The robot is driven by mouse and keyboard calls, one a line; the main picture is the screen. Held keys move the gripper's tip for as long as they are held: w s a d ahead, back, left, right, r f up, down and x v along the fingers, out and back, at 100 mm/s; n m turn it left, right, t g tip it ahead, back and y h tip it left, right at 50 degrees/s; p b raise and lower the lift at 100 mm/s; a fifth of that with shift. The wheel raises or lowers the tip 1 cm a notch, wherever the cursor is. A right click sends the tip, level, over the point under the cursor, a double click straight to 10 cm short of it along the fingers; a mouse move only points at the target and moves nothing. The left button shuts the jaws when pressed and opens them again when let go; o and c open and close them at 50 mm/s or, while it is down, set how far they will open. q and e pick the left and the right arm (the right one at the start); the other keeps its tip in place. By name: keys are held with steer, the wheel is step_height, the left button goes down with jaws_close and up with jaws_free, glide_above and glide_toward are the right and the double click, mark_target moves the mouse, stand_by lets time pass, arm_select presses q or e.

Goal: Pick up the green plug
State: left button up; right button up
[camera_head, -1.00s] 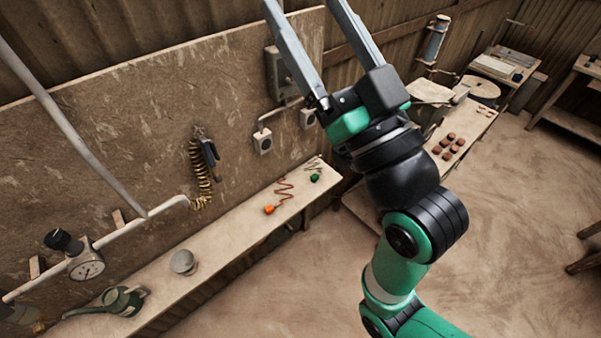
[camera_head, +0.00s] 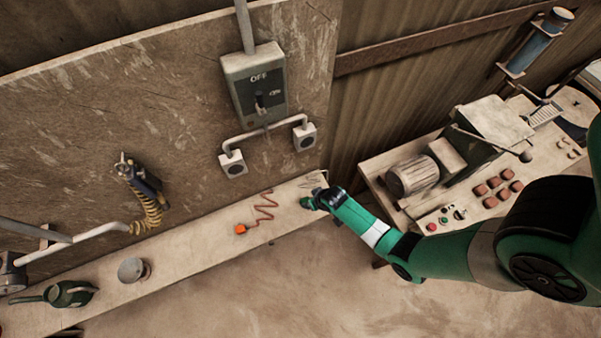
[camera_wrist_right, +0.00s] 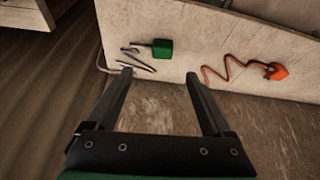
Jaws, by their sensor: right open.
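The green plug (camera_wrist_right: 163,49) is a small green block with a grey zigzag cord. It lies on the pale shelf (camera_wrist_right: 215,38), just beyond my fingertips in the right wrist view. My right gripper (camera_wrist_right: 158,73) is open and empty, and the plug shows in line with the gap between its fingers. In the head view my right arm reaches in from the right to the shelf's far right end. There the arm's end covers much of the plug's area, and I cannot clearly separate plug from gripper. My left gripper is not in view.
An orange plug (camera_head: 240,229) with a zigzag red cord lies on the shelf left of my right gripper; it also shows in the wrist view (camera_wrist_right: 277,71). A grey switch box (camera_head: 255,90) marked OFF and two sockets are on the wall. A bench (camera_head: 410,160) with several reddish tiles stands right.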

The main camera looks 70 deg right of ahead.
steer(key=b+x, duration=0.4)
steer(key=a+b+x, duration=0.1)
steer(key=b+x, duration=0.1)
steer(key=shift+f, duration=0.25)
steer(key=shift+w+d+f+b, duration=0.1)
steer(key=shift+d+f+b, duration=0.1)
steer(key=shift+b, duration=0.1)
steer(key=shift+r, duration=0.1)
steer(key=b+x, duration=0.3)
steer(key=x, duration=0.1)
steer(key=shift+w+d+f, duration=0.1)
steer(key=shift+w+f, duration=0.05)
steer(key=shift+f, duration=0.4)
